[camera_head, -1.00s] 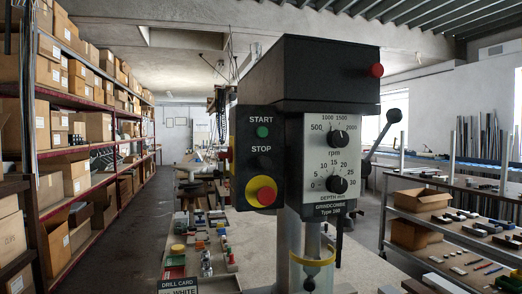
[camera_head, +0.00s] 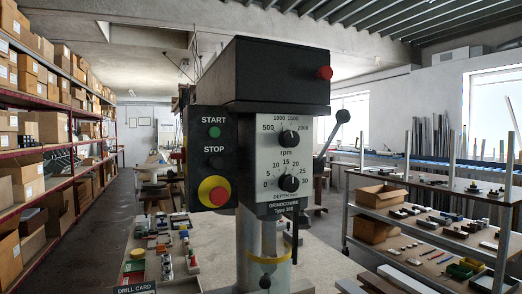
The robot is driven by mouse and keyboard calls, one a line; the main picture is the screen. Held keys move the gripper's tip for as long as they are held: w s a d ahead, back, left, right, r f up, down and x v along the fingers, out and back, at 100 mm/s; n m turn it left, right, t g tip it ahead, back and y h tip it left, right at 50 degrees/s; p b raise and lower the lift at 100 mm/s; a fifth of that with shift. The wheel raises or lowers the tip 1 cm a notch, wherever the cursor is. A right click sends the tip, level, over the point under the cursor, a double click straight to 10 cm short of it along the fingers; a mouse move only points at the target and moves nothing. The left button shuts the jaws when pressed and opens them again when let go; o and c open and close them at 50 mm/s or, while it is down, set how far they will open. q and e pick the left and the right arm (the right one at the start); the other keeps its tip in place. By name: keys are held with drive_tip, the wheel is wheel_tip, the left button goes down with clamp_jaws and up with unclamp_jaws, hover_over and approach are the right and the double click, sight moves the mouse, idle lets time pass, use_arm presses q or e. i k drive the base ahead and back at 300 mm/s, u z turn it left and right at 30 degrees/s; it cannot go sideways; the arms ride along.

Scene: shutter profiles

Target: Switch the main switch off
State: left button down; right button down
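A drill press with a black head (camera_head: 283,75) stands in front of me, in the middle of the head view. Its black control panel (camera_head: 234,150) carries a green START button (camera_head: 214,132), a dark STOP button and a red mushroom button on a yellow round (camera_head: 214,192). A red and yellow part (camera_head: 184,152) shows at the panel's left side edge, mostly turned away; I cannot tell its setting. No control is labelled as the main switch. A red knob (camera_head: 324,73) sits on the head's right. Neither of my grippers is in view.
The drill's lever (camera_head: 342,116) sticks out to the right. A bench top with small coloured parts (camera_head: 163,243) lies left of the column. Loaded shelves (camera_head: 65,150) stand at the left and a rack (camera_head: 352,228) at the right. The left aisle floor (camera_head: 100,220) looks clear.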

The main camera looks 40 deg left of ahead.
sight(182, 156)
drive_tip(key=z, duration=1.75)
drive_tip(key=k, duration=1.9)
drive_tip(key=u, duration=0.85)
